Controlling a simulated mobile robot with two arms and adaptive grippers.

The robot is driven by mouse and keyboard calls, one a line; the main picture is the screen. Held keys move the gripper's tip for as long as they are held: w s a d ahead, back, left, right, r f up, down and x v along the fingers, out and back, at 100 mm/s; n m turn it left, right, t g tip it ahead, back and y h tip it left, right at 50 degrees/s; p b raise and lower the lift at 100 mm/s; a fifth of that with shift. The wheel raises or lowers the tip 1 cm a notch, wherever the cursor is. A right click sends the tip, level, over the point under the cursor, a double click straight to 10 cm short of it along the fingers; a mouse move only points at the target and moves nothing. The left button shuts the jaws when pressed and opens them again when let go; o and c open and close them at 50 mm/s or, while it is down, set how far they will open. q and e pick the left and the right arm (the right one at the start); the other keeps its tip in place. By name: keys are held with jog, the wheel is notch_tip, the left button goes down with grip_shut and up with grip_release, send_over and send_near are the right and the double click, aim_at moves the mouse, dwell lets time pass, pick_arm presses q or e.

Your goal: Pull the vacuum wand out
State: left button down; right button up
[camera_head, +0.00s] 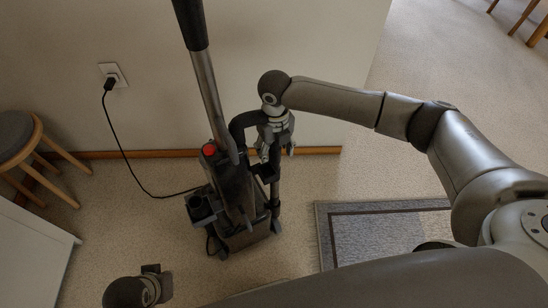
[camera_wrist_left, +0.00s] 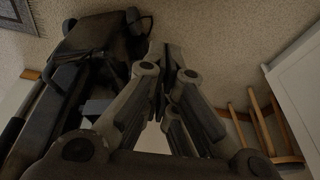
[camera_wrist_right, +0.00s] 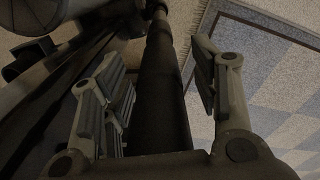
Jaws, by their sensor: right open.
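The upright vacuum (camera_head: 232,190) stands on the carpet near the wall, with its long handle tube (camera_head: 205,85) rising toward the top. Its dark wand (camera_head: 275,190) runs upright along its right side. My right gripper (camera_head: 274,155) is at the upper part of the wand. In the right wrist view the wand (camera_wrist_right: 160,95) runs between the two spread fingers, with a gap on the right side. My left gripper (camera_wrist_left: 160,80) has its fingers together with nothing seen between them. In the left wrist view the vacuum (camera_wrist_left: 95,40) is to its left.
A black cord runs from the wall outlet (camera_head: 113,75) to the vacuum. A round stool (camera_head: 18,135) and a white cabinet (camera_head: 30,250) stand at the left. A grey rug (camera_head: 370,235) lies right of the vacuum. Open carpet lies between the cabinet and the vacuum.

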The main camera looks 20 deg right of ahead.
pick_arm(q)
jog(key=shift+w+b+v, duration=0.1)
jog(key=shift+b+v, duration=0.15)
jog(key=shift+v, duration=0.9)
jog(key=shift+w+b+v, duration=0.15)
jog(key=shift+b+v, duration=0.05)
jog(key=shift+v, duration=0.9)
pick_arm(e)
jog(key=shift+f, duration=2.5)
pick_arm(q)
jog(key=shift+r, duration=0.1)
pick_arm(e)
jog(key=shift+c, duration=0.4)
jog(key=shift+r, duration=0.1)
grip_shut()
